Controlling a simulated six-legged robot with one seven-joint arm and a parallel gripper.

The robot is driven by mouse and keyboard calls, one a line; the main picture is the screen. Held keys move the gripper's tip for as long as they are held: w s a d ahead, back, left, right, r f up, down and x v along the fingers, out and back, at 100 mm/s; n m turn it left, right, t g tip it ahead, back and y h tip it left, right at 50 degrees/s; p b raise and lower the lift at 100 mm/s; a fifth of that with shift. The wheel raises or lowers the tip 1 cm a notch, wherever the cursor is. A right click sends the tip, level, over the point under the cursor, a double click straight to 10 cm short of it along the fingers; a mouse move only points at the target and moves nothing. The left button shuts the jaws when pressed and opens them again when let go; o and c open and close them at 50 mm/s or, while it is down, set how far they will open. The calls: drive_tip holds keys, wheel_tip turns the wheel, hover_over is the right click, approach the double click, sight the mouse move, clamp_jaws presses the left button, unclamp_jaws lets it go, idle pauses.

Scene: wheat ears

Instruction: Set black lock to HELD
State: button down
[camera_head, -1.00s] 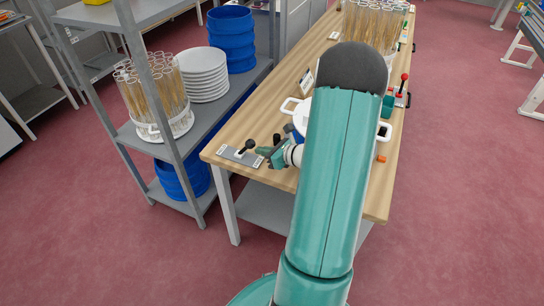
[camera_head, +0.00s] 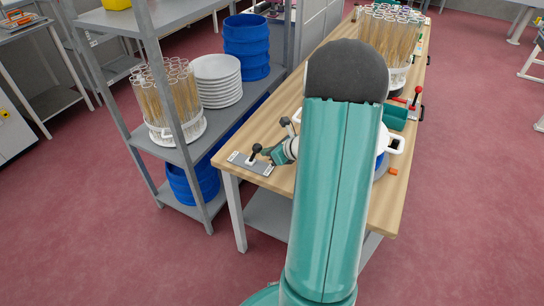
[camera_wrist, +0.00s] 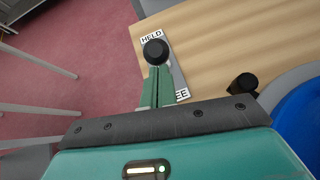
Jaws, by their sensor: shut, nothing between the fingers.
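The black lock is a grey plate (camera_head: 236,158) on the near left corner of the wooden bench, with a black-knobbed lever (camera_head: 257,148). In the head view the lever leans slightly right, towards my gripper. In the wrist view, the HELD label (camera_wrist: 151,37) shows at the far end, just beyond the black knob (camera_wrist: 155,52). A partly hidden label (camera_wrist: 182,94) ending in "EE" is at the near end. My gripper (camera_wrist: 157,72) is shut and empty, its fingertips right at the knob's near side; I cannot tell if they touch. It also shows in the head view (camera_head: 272,154).
A rack of wheat ears (camera_head: 390,40) and a red lever (camera_head: 416,97) are farther back. A grey shelf (camera_head: 215,125) stands left of the bench. My arm hides the bench's middle.

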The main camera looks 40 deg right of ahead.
sight(257, 146)
drive_tip(key=w+r+g, duration=0.1)
drive_tip(key=w+a+r+g, duration=0.1)
drive_tip(key=shift+w+g+h, duration=0.4)
drive_tip(key=w+g, duration=0.1)
drive_tip(key=w+a+g+h, duration=0.1)
drive_tip(key=shift+w+r+n+g, duration=0.3)
drive_tip(key=shift+w+r, duration=0.05)
drive_tip(key=shift+r, duration=0.05)
drive_tip(key=shift+w+a+f+g+h, duration=0.1)
drive_tip(key=shift+w+a+g+h, duration=0.15)
drive_tip(key=shift+w+g, duration=0.55)
drive_tip(key=shift+w+a+f+g+h, duration=0.15)
drive_tip(key=shift+w+a+g, duration=0.35)
drive_tip(key=shift+w, duration=0.45)
drive_tip(key=shift+w+a+r+g+h, duration=0.1)
drive_tip(key=shift+w+a+g+h, duration=0.1)
drive_tip(key=shift+w+g, duration=0.65)
drive_tip(key=shift+f, duration=0.1)
